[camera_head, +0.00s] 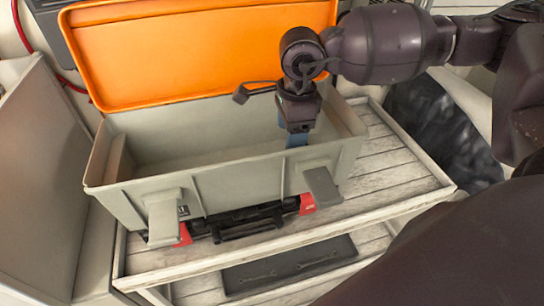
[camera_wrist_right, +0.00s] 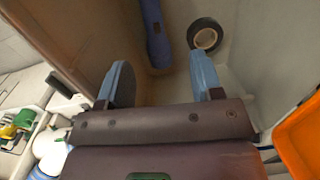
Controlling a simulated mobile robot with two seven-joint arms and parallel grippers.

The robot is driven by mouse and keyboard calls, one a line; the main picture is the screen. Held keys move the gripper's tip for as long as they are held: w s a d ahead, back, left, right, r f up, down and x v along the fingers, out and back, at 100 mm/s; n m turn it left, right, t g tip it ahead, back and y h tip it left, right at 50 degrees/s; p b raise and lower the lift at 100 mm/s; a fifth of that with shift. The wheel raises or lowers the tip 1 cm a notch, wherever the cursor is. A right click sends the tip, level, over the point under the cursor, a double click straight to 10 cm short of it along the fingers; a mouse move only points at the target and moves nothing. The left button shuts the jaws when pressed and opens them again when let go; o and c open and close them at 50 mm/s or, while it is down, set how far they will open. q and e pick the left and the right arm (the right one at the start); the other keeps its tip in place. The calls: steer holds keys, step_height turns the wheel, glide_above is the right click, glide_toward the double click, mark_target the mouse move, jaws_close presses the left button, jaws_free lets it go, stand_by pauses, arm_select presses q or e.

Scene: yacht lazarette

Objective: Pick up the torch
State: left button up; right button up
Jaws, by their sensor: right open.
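A long blue object that looks like the torch (camera_wrist_right: 155,32) lies at the bottom of the grey box (camera_head: 230,178), seen at the top of the right wrist view. In the head view the box's front wall and my arm hide it. My right gripper (camera_head: 297,140) points down into the box near its right end. In the wrist view its two blue fingers (camera_wrist_right: 162,82) are apart with nothing between them. The torch lies beyond the fingertips, apart from them. My left gripper is not in view.
The orange lid (camera_head: 200,50) stands open behind the box. A black tape roll (camera_wrist_right: 205,36) lies beside the torch. The box stands on a pale slatted shelf (camera_head: 385,165), with a dark tray (camera_head: 290,265) below. Box walls close in around the gripper.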

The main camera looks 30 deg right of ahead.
steer(key=shift+s+d+f, duration=0.5)
steer(key=shift+f, duration=0.25)
step_height(320, 180, down, 10)
steer(key=shift+p, duration=0.75)
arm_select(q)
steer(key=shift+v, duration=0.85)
arm_select(e)
steer(key=shift+f, duration=0.25)
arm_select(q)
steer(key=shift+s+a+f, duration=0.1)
arm_select(e)
steer(key=shift+c, duration=0.2)
steer(key=c, duration=1)
steer(key=shift+c, duration=0.2)
